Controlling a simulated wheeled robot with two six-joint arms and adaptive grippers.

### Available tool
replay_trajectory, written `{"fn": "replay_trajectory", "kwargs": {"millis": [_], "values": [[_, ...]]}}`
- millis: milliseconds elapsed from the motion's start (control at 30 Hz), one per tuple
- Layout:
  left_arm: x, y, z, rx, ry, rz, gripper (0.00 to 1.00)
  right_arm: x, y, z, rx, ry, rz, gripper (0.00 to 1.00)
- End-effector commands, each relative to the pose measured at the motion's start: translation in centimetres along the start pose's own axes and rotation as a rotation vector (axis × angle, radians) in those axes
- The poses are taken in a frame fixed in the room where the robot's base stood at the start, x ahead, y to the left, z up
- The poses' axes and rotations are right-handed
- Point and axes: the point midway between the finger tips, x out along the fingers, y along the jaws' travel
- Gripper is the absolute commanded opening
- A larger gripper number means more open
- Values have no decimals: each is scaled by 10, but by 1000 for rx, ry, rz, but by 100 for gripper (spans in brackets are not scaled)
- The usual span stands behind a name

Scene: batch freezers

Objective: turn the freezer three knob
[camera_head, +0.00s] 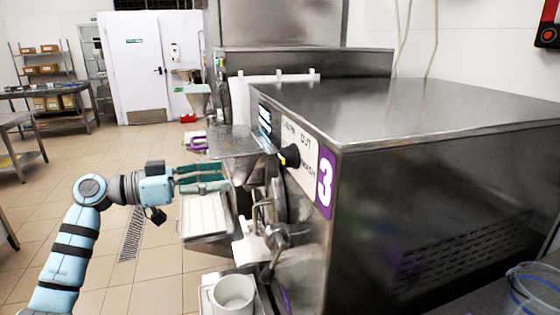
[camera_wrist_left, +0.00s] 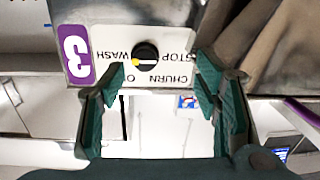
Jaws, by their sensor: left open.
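Freezer three is the large steel box (camera_head: 420,180) on the right, with a purple "3" label (camera_head: 325,183) on its front. Its black knob (camera_head: 290,155) sits on a white panel with printed words. In the left wrist view the panel appears upside down, and the knob (camera_wrist_left: 146,55) has a yellow mark toward its lower left. My left gripper (camera_head: 224,177) is open and empty, in front of the freezer and apart from the knob. Its teal fingers (camera_wrist_left: 160,82) show in the wrist view below the knob, to either side of it. My right gripper is not seen.
A clear tray or guard (camera_head: 232,142) juts out near the fingers. A lever and spout (camera_head: 262,235) stand below the knob. A white tub (camera_head: 233,292) is at the bottom. Another freezer (camera_head: 330,62) stands behind. The tiled floor to the left is open.

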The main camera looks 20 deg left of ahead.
Motion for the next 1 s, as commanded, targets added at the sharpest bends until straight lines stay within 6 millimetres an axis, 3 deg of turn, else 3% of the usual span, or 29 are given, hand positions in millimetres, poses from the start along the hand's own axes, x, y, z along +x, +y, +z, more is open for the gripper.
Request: {"fn": "replay_trajectory", "kwargs": {"millis": [67, 167, 267, 633, 800, 1000], "values": [[-7, 14, -29, 56, 33, 48, 57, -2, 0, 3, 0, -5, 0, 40], [-5, 22, -41, 78, 52, 75, 57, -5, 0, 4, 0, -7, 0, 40], [11, 24, -44, 77, 55, 77, 57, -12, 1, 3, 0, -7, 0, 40], [112, 31, -49, 71, 54, 75, 57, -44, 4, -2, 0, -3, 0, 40], [131, 31, -47, 72, 52, 71, 57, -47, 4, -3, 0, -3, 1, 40], [134, 31, -45, 72, 52, 71, 57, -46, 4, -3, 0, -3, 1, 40]]}}
